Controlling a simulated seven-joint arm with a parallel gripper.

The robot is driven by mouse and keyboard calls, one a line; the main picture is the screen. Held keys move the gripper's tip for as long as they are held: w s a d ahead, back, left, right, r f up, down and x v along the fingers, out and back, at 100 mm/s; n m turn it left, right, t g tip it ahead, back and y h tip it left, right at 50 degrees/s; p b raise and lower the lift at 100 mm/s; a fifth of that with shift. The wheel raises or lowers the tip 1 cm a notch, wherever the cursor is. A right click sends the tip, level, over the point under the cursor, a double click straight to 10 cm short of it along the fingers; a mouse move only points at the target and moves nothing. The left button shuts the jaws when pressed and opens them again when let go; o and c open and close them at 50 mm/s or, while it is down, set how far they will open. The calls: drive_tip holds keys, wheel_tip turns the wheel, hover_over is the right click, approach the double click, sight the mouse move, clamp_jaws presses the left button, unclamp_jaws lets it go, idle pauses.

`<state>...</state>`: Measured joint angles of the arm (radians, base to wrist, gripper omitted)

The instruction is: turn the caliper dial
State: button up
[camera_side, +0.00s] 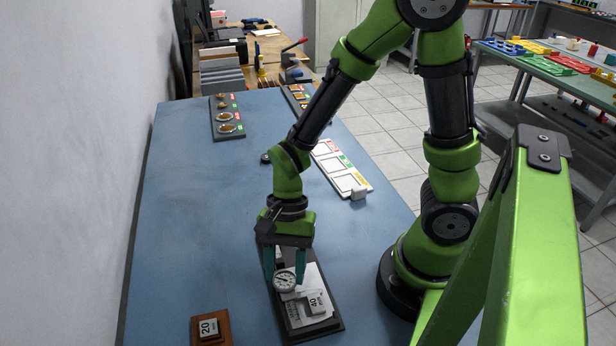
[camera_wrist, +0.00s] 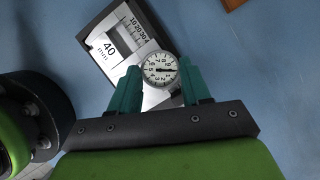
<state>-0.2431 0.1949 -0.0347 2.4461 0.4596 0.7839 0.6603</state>
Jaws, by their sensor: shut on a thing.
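The caliper dial (camera_side: 285,280) is a round white face with black marks. It sits on a silver caliper with a dark base plate (camera_side: 333,325) at the front of the blue table. My gripper (camera_side: 285,284) points down with its teal fingers on either side of the dial. In the wrist view the dial (camera_wrist: 160,69) lies between the fingertips (camera_wrist: 161,82), and the gripper is shut on it. A block marked 40 (camera_side: 316,303) lies on the caliper plate; "40 mm" also shows in the wrist view (camera_wrist: 110,48).
A wooden block marked 20 (camera_side: 208,328) stands to the left at the front. A dark board with round pieces (camera_side: 228,118) lies at the back left. A white tray with coloured labels (camera_side: 340,170) lies along the right edge. The table's left middle is clear.

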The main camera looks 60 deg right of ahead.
drive_tip(key=o, duration=1.1)
drive_tip(key=v, duration=1.7)
drive_tip(key=shift+s+d+r+n+t+h, duration=0.3)
drive_tip(key=shift+d+r+n+t, duration=0.4)
drive_tip(key=shift+n+t, duration=0.85)
drive_tip(key=shift+s+d+r+n+t+h, duration=0.2)
drive_tip(key=shift+d+r+n+t+h, duration=0.25)
drive_tip(key=shift+r+n+t, duration=0.8)
drive_tip(key=shift+s+d+r+n+t+h, duration=0.25)
drive_tip(key=shift+d+r+n+t+h, duration=0.15)
drive_tip(key=shift+n+t, duration=1.5)
drive_tip(key=shift+n+g, duration=0.3)
